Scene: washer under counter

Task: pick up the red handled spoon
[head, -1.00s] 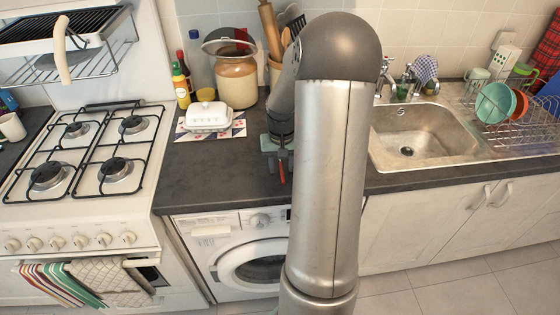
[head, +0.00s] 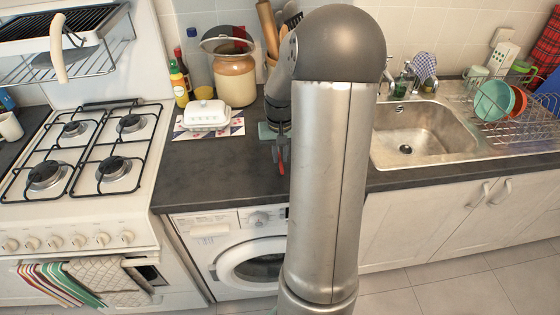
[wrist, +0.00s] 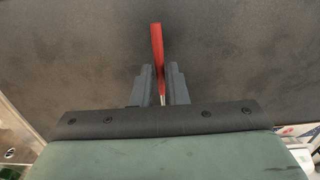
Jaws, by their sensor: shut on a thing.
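The red handled spoon (wrist: 157,50) is between the two fingers of my gripper (wrist: 161,82) in the wrist view. The gripper is shut on it. Its red handle sticks out past the fingertips, and a short pale metal part shows between the fingers; the rest is hidden. In the head view the red handle (head: 285,152) shows just left of my arm, in front of the dark worktop. My gripper (head: 281,138) is partly covered there by my own arm.
A white butter dish (head: 206,115) on a patterned mat stands left of the gripper, with a beige crock (head: 236,80) behind it. The sink (head: 425,130) is to the right. The front left worktop (head: 220,180) is clear.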

